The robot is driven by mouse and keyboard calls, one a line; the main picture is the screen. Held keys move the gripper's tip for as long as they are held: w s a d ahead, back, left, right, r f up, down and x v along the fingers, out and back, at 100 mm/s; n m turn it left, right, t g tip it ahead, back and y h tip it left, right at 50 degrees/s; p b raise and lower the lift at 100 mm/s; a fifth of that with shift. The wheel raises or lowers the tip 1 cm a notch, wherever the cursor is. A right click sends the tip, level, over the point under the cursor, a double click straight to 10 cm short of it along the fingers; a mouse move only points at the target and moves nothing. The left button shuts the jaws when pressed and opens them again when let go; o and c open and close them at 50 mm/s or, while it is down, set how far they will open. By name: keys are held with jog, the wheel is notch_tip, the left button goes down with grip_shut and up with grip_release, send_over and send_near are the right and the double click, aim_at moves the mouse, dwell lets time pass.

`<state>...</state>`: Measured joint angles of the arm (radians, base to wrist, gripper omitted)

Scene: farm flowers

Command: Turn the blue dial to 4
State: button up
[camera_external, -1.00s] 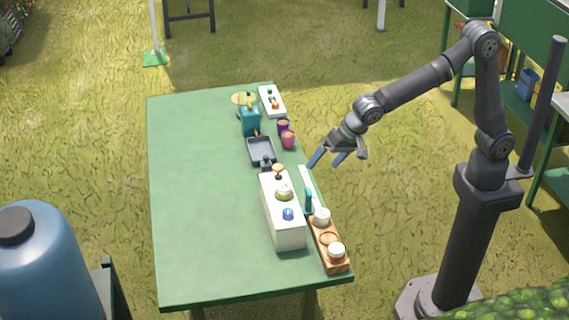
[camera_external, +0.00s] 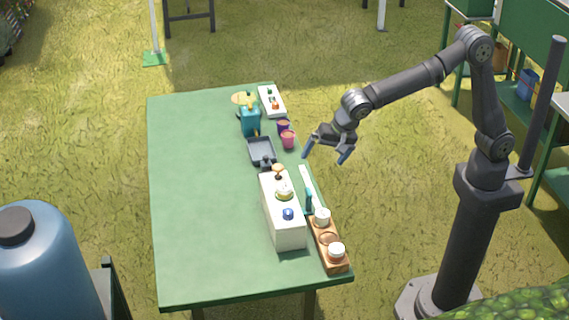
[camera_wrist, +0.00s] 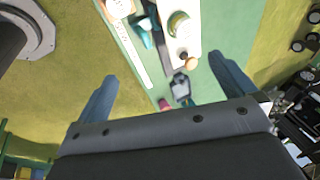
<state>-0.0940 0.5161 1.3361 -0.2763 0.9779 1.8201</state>
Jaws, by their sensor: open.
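The blue dial (camera_external: 288,214) sits on top of a long white box (camera_external: 284,228), toward its near end. A pale yellow-green dial (camera_external: 284,193) and a small wooden knob (camera_external: 278,176) sit farther along the same box. The dial's numbers are too small to read. My gripper (camera_external: 325,156) is open and empty, in the air beyond the table's right edge, up and to the right of the box. In the wrist view, the white box (camera_wrist: 178,45) shows at the top between the open fingers with the yellow-green dial and wooden knob; the blue dial is out of view there.
A wooden holder (camera_external: 329,260) with white-lidded jars stands right of the box, beside a teal tool (camera_external: 309,200). A dark tray (camera_external: 261,151), pink cup (camera_external: 288,140), teal container (camera_external: 250,121) and white panel (camera_external: 272,102) lie farther back. The green table's (camera_external: 195,200) left side is clear.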

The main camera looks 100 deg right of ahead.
jog(key=shift+w+f, duration=0.1)
jog(key=shift+f, duration=0.25)
jog(key=shift+c, duration=0.4)
jog(key=shift+w+d+n, duration=0.1)
jog(key=shift+n, duration=0.2)
jog(key=c, duration=0.7)
jog(key=shift+w+n, duration=0.1)
jog(key=shift+n, duration=0.4)
jog(key=shift+c, duration=1.1)
jog(key=n+y, duration=0.5)
jog(key=n, duration=2.1)
send_near(288, 210)
jog(key=shift+g, duration=0.4)
jog(key=x, duration=0.8)
jog(key=shift+w+f, duration=0.25)
jog(key=shift+w, duration=0.15)
jog(key=shift+c, duration=0.4)
